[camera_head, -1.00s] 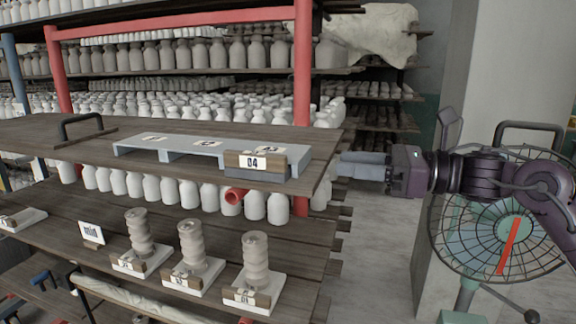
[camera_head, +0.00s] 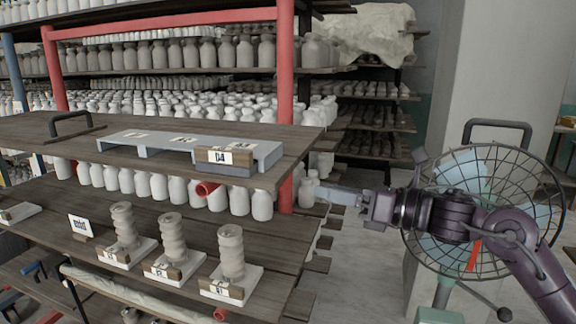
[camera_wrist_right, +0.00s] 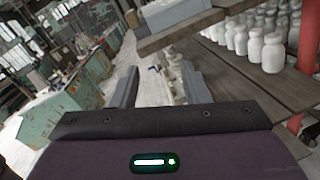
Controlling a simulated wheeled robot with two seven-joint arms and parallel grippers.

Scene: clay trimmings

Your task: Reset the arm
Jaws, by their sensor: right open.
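My right gripper (camera_head: 322,192) is open and empty, with its arm coming in from the right. It points left, just off the right edge of the shelf boards. In the right wrist view its two grey fingers (camera_wrist_right: 160,85) stand apart with nothing held between them. A grey stand (camera_head: 268,152) lies on the upper board, with a block labelled 04 (camera_head: 225,170) at its front right corner. Ridged clay pieces (camera_head: 231,250) stand upright on small white bases on the lower board. My left gripper does not show.
The upper board (camera_head: 60,140) and lower board (camera_head: 300,235) end left of my right arm. A red post (camera_head: 286,100) rises behind the upper board. A fan (camera_head: 490,205) stands behind my right arm. Open floor (camera_head: 365,265) lies between boards and fan.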

